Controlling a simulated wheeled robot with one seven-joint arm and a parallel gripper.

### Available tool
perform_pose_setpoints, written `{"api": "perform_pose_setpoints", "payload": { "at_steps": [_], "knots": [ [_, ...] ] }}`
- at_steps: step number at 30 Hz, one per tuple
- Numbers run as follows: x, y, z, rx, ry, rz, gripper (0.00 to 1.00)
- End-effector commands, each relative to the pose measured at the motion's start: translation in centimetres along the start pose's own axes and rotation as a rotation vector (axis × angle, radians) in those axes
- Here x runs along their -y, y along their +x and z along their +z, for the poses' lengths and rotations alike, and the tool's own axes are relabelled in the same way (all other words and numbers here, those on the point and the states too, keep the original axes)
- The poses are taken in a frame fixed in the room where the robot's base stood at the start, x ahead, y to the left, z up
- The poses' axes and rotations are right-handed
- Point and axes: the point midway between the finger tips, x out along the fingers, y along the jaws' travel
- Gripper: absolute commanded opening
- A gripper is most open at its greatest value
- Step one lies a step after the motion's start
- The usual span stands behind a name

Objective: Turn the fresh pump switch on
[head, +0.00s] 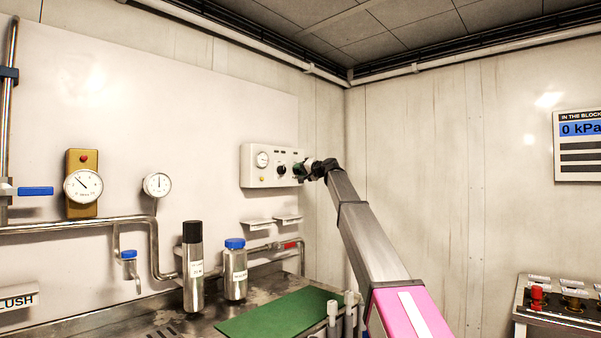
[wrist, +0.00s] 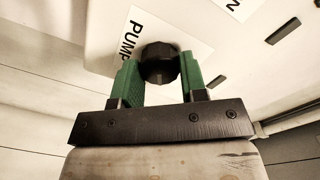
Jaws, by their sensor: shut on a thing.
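A white control box (head: 256,169) is on the back wall, near the room corner, with a small gauge and a black knob (head: 281,170) on its face. My gripper (head: 299,171) is at the right part of the box face. In the wrist view, my gripper's green fingers (wrist: 160,72) are shut on a black rotary switch (wrist: 159,62), one on each side. A tilted label reading "PUMP" (wrist: 138,38) lies beside this switch. The rest of the label is hidden, so I cannot read which pump it names. In the head view my gripper hides this switch.
A steel bench below holds a tall black-capped bottle (head: 193,270), a blue-capped jar (head: 235,272) and a green mat (head: 280,315). Pipes and gauges line the wall at left. A red-knobbed panel (head: 570,298) stands at lower right.

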Motion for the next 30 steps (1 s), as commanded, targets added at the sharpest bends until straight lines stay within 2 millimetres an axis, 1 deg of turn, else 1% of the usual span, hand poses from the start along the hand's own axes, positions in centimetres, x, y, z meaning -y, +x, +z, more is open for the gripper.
{"api": "perform_pose_setpoints", "payload": {
  "at_steps": [4,5,6,7,16,20,23,26,30],
  "knots": [
    [-0.1,-0.1,0.0,-0.001,0.002,0.0,0.16],
    [-0.1,-0.1,0.0,-0.001,0.001,0.0,0.49],
    [-0.1,-0.1,0.0,-0.001,0.001,0.0,0.62],
    [-0.1,-0.1,0.0,-0.001,0.001,0.0,0.65],
    [0.0,-0.1,0.0,-0.001,0.0,0.0,0.65],
    [0.0,-0.7,0.0,-0.001,0.0,0.0,0.65],
    [0.0,-1.8,0.1,-0.001,0.0,0.0,0.65],
    [0.0,-3.2,0.1,-0.002,-0.001,0.0,0.65],
    [0.0,-5.9,0.2,-0.002,-0.001,0.001,0.65]
  ]
}}
